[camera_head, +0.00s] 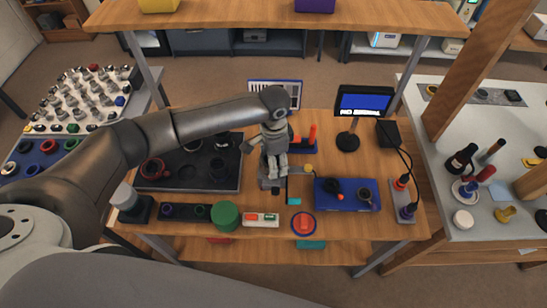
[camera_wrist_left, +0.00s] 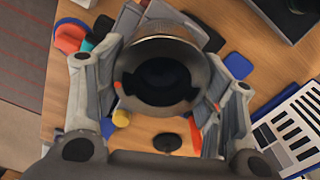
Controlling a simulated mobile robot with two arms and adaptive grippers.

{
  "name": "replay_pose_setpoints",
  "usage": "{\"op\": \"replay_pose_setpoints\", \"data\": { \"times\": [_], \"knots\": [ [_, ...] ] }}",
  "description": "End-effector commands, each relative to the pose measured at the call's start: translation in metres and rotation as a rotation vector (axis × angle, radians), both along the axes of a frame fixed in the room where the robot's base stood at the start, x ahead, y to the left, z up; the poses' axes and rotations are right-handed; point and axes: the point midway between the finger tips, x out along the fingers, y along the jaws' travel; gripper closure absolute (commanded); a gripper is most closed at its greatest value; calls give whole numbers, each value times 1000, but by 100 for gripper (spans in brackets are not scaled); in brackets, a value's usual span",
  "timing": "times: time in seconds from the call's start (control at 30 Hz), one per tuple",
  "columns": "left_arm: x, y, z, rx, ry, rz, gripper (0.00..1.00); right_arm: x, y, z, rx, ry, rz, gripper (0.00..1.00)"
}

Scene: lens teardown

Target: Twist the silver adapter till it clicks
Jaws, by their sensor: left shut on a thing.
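The silver adapter (camera_wrist_left: 158,46) shows in the left wrist view as a grey metal ring with a wide dark opening. A small red mark shows on its left side. My left gripper (camera_wrist_left: 160,95) is shut on it, one finger at each side. In the head view my left gripper (camera_head: 272,170) points down over the middle of the workbench and mostly hides the adapter there. A grey fixture (camera_head: 266,184) shows just below the fingers. I cannot tell from these views how far the adapter is turned. My right gripper is not in view.
A dark tray (camera_head: 185,171) with round parts lies to the left. A blue mat (camera_head: 348,206) lies to the right, with a small screen (camera_head: 362,102) behind it. A green cylinder (camera_head: 226,215) stands in front. A shelf (camera_head: 240,17) spans the back above the bench.

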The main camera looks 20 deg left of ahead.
Motion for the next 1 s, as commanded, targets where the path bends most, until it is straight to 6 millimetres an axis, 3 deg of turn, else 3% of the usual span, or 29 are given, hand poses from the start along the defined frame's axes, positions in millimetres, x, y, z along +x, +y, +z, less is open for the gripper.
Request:
{"op": "replay_pose_setpoints", "data": {
  "times": [0.17, 0.43, 0.77, 1.0],
  "knots": [
    [0, 0, 0, 0, 0, -14, 63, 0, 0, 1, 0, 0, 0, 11],
    [-1, 0, 1, 0, 0, -212, 63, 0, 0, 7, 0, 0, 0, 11],
    [-1, 0, 0, 0, 0, -237, 63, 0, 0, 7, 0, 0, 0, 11],
    [-2, 0, 1, 0, 0, -420, 63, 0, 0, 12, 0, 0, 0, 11]
  ]
}}
